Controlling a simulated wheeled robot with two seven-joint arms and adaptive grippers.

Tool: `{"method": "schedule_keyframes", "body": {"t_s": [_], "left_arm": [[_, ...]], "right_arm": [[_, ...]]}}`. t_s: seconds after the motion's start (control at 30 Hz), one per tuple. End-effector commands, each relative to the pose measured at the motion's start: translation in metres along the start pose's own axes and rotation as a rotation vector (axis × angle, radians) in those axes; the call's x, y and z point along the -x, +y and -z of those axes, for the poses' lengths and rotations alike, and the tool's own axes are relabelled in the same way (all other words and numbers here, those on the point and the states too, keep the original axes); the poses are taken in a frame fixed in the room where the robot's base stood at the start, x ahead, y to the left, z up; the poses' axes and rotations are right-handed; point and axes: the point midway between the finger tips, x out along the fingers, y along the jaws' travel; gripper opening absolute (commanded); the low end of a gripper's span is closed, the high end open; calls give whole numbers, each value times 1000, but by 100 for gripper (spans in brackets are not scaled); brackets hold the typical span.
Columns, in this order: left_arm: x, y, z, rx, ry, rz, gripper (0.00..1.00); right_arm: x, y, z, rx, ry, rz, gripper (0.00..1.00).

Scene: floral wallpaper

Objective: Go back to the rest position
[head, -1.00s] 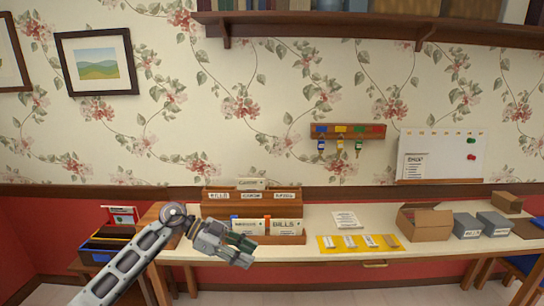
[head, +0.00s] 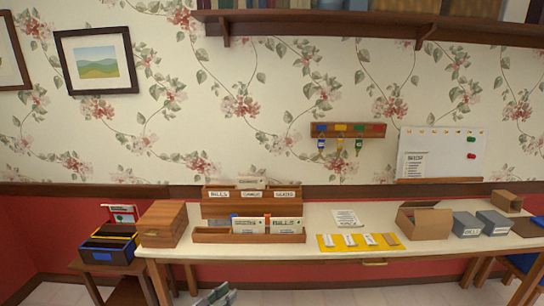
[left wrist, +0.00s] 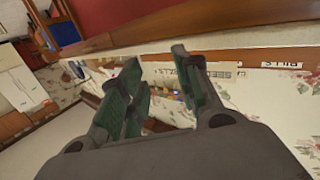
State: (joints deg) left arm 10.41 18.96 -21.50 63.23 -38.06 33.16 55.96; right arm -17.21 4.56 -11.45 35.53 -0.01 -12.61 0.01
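My left gripper (head: 215,296) shows only as grey-green finger parts at the bottom edge of the head view, low in front of the table. In the left wrist view (left wrist: 160,68) its two green-padded fingers stand apart with nothing between them. The rest of the left arm is out of the head view. My right gripper is in neither view.
The desk (head: 325,215) carries a wooden letter sorter (head: 215,208), a wooden box (head: 163,223), a yellow mat (head: 327,242), a cardboard box (head: 424,226) and grey boxes (head: 466,226). A dark file box (head: 104,257) stands at the left. A shelf (head: 330,27) hangs above.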

Motion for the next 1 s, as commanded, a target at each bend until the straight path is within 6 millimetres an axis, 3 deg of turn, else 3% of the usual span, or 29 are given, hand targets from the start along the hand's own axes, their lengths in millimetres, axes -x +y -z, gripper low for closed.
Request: {"method": "schedule_keyframes", "body": {"t_s": [0.1, 0.47, 0.77, 1.0], "left_arm": [[21, -3, -52, 25, -74, 95, 33], [98, 6, -188, 74, -329, 308, 33], [177, 41, -287, 115, -568, 413, 33], [246, 83, -354, 152, -767, 456, 33]], "right_arm": [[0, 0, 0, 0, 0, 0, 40], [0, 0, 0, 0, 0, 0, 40], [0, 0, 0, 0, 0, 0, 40], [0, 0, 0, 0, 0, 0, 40]]}}
